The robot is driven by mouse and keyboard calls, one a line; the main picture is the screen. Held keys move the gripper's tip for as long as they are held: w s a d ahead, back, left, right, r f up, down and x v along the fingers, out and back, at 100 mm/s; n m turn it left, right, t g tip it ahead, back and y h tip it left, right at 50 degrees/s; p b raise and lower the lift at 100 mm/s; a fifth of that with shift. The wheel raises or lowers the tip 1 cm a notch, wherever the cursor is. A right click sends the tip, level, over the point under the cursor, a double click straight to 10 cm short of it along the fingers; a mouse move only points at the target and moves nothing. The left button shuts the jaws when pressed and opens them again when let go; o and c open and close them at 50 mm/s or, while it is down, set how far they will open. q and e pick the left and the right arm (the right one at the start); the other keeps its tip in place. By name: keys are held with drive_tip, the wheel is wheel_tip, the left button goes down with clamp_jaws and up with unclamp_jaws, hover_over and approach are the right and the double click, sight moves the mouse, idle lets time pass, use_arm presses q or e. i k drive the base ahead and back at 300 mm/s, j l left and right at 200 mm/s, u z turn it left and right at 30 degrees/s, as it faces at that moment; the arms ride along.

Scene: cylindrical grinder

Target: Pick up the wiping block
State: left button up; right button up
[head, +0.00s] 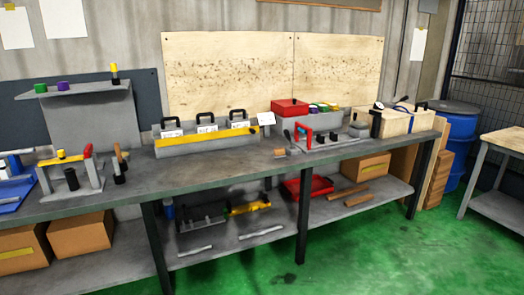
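I cannot tell for certain which item is the wiping block. A small tan block (280,153) lies near the front edge of the workbench (215,166), left of a red-handled device (303,134); it is too small to make out well. Neither of my grippers is in view.
A grey tray (205,145) with yellow front and black handles stands mid-bench. A red box (290,107) sits behind the tan block. Cardboard boxes (82,233) and tools fill the lower shelf. A blue barrel (456,140) stands right. The green floor (350,255) in front is clear.

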sight(278, 153)
drive_tip(key=i+j+u, duration=0.15)
drive_tip(key=i, duration=0.6)
drive_tip(key=i+j+u, duration=0.2)
drive_tip(key=i, duration=0.55)
drive_tip(key=l, duration=0.1)
